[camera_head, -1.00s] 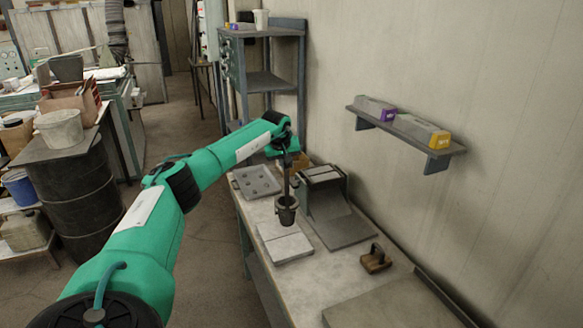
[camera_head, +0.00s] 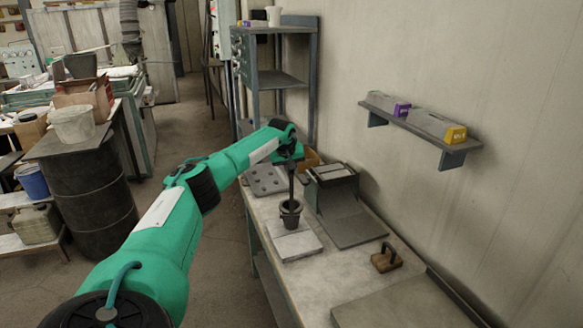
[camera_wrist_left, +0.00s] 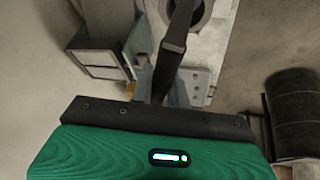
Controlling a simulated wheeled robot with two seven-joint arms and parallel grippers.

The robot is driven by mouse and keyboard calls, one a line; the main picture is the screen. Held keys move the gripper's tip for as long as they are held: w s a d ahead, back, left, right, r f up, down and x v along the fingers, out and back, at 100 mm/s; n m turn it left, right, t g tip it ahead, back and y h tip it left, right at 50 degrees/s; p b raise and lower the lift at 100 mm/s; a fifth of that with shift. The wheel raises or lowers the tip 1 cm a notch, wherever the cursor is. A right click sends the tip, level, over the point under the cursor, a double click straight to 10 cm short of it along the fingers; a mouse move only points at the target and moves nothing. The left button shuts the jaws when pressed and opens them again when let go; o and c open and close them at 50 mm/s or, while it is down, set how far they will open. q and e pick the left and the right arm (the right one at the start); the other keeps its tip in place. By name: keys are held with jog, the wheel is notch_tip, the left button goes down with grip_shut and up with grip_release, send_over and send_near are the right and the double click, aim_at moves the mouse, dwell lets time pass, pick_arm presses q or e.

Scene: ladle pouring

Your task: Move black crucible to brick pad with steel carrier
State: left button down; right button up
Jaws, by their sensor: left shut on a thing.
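My left gripper (camera_head: 288,152) is shut on the upright steel carrier (camera_head: 291,182), a dark rod hanging down from it. The black crucible (camera_head: 290,214) sits at the carrier's lower end, upright, over the far part of the pale brick pad (camera_head: 297,246) on the bench. I cannot tell whether its base touches the pad. In the left wrist view the carrier (camera_wrist_left: 173,45) runs up the picture from the gripper, and the crucible's round rim (camera_wrist_left: 204,14) is cut by the top edge. My right gripper is not in view.
A small brown block with a handle (camera_head: 386,259) and a flat grey plate (camera_head: 400,305) lie nearer. A wall shelf (camera_head: 415,128) hangs at right.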

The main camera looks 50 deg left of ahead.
pick_arm(q)
jog(key=shift+s+a+f+b, duration=0.45)
jog(key=shift+f+b, duration=0.25)
jog(key=shift+f, duration=0.45)
jog(key=shift+s+a+f+b, duration=0.4)
jog(key=shift+f+b, duration=0.25)
jog(key=shift+f, duration=0.5)
jog(key=shift+s+a+f+b, duration=0.35)
jog(key=shift+s+f+b, duration=0.25)
jog(key=shift+f, duration=0.55)
jog(key=s+a+r+p, duration=0.2)
jog(key=s+a+r, duration=0.2)
jog(key=s+a, duration=0.2)
jog(key=shift+s+r, duration=0.15)
jog(key=shift+s, duration=0.05)
